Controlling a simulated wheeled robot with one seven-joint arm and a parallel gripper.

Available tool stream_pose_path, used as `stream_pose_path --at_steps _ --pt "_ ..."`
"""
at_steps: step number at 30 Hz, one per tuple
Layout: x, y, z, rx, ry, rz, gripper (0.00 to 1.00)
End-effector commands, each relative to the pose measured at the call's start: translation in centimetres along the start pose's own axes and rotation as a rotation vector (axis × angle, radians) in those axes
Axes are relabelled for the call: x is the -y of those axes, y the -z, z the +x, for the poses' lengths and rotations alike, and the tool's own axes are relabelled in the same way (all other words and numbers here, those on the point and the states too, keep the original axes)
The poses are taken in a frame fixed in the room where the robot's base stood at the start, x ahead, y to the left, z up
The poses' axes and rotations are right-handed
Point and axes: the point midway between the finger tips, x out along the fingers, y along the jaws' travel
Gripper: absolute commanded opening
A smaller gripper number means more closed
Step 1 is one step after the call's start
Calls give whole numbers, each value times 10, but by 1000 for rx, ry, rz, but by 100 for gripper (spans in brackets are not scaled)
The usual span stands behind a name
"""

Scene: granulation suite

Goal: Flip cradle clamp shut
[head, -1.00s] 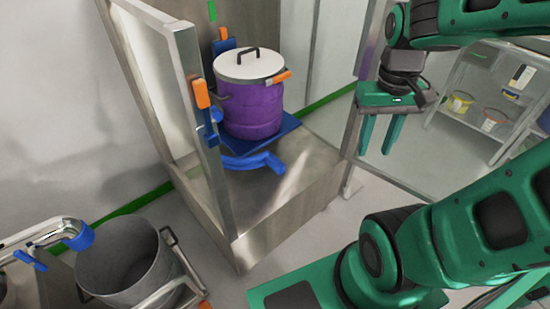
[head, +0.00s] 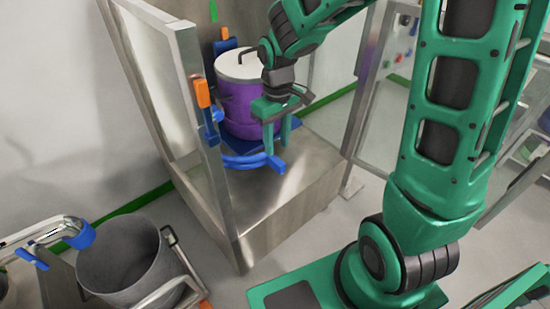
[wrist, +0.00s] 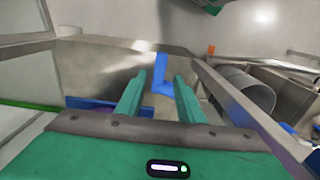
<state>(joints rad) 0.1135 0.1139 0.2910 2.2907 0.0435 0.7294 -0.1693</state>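The blue cradle clamp (head: 245,161) is a curved arm low in front of the purple drum (head: 238,110), which stands on a blue cradle base. The clamp's bent end (head: 276,164) sticks out to the right. My gripper (head: 277,147) points down at that end. Its two green fingers are apart, and in the wrist view the clamp's blue bar (wrist: 161,68) shows between and beyond the fingertips (wrist: 159,79). I cannot tell whether a finger touches it.
A grey bucket (head: 125,268) stands at lower left. The enclosure's front ledge (head: 290,200) is bare. Shelving stands at right.

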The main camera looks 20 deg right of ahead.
Motion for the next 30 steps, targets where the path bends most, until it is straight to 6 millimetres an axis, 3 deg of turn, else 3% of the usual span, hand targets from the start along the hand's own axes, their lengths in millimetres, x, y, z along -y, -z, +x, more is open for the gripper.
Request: stream_pose_path --at_steps 6,12,25,29,30 --pt "0 -1 40 4 2 0 34" --pt "0 -1 61 2 0 1 34" --pt "-1 -1 68 0 -1 2 34" --pt "-1 -1 68 0 -1 2 3" --pt "-1 -1 68 0 -1 2 0"
